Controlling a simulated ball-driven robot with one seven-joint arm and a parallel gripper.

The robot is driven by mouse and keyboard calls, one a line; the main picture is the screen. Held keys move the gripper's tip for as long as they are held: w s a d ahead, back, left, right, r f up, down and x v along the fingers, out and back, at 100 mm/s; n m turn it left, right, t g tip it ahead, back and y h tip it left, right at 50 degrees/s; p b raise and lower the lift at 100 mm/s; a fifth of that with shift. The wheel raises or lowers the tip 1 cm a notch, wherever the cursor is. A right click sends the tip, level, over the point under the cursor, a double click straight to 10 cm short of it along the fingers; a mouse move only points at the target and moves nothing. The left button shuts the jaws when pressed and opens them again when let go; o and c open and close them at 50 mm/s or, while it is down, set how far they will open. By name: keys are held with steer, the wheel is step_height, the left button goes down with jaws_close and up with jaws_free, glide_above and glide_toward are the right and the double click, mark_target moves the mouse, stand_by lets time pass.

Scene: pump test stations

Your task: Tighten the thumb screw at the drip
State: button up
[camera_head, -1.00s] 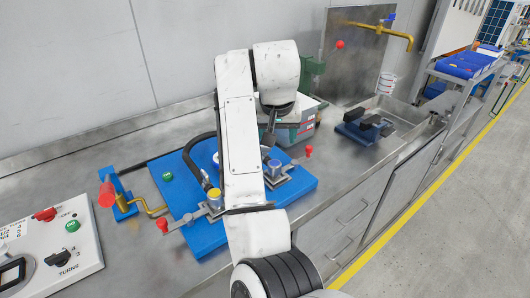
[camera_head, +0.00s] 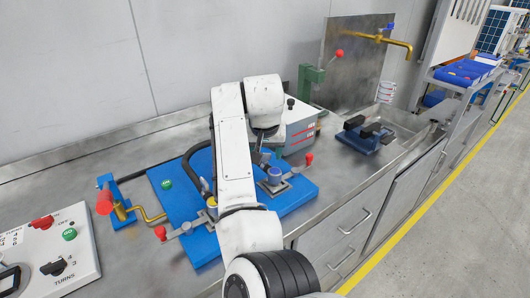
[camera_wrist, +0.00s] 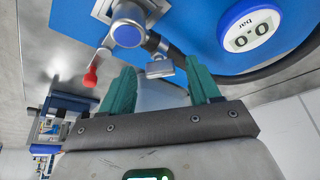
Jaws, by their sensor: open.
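A small grey metal winged piece, which looks like the thumb screw (camera_wrist: 159,68), sits under a blue-capped fitting (camera_wrist: 128,30) in the wrist view. My gripper (camera_wrist: 163,80) is open, its two teal fingers on either side of the winged piece and apart from it. In the head view the blue-capped fitting (camera_head: 275,172) stands on the blue plate (camera_head: 300,193), and my gripper (camera_head: 262,158) is beside it, mostly hidden by my arm. A second fitting with a yellow cap (camera_head: 211,201) is on the plate's left. I cannot make out a drip.
A red ball-ended lever (camera_wrist: 91,76) is close to my left finger. A round gauge (camera_wrist: 249,32) reading 0.0 bar and a dark hose (camera_wrist: 268,72) are at the right. A grey box (camera_head: 300,130) stands behind the plate; a control panel (camera_head: 48,250) is at the left.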

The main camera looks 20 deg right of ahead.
steer(key=shift+w+f, duration=0.15)
steer(key=shift+f, duration=0.25)
steer(key=shift+c, duration=0.2)
steer(key=c, duration=1)
